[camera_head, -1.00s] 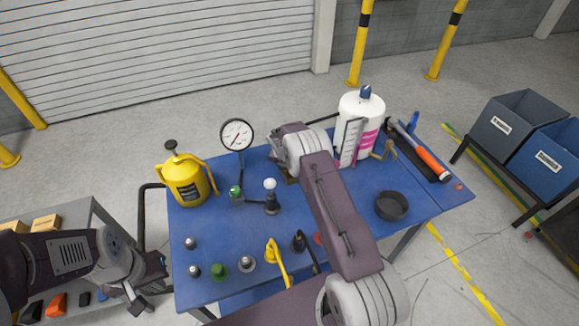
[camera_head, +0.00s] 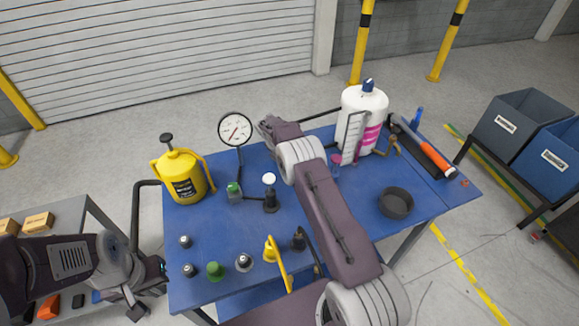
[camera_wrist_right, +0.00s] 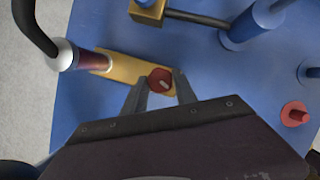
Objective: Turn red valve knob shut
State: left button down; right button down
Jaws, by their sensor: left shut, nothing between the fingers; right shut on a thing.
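A red knob (camera_wrist_right: 160,79) with a pale mark across its top sits over a brass-yellow block in the right wrist view. My right gripper (camera_wrist_right: 161,84) is shut on this knob, one finger on each side of it. In the head view my right arm crosses the table; the held knob and the fingertips are hidden there. My left gripper (camera_head: 140,305) is shut and empty, low at the left beside the blue table (camera_head: 215,235).
A second red knob (camera_wrist_right: 295,113) stands at the right in the wrist view. A gauge (camera_head: 235,129), yellow canister (camera_head: 183,176), white bottle (camera_head: 362,115), black ring (camera_head: 396,203), yellow lever (camera_head: 279,264) and several small knobs stand on the table.

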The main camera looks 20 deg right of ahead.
jog(key=shift+w+m+g+b, duration=0.1)
jog(key=shift+m+g+b, duration=0.2)
jog(key=shift+m+b, duration=0.25)
jog(key=shift+r, duration=0.15)
jog(key=c, duration=1.3)
grip_release()
jog(key=o, duration=0.3)
jog(key=shift+d, duration=0.15)
jog(key=b+v, duration=0.1)
jog(key=v, duration=0.8)
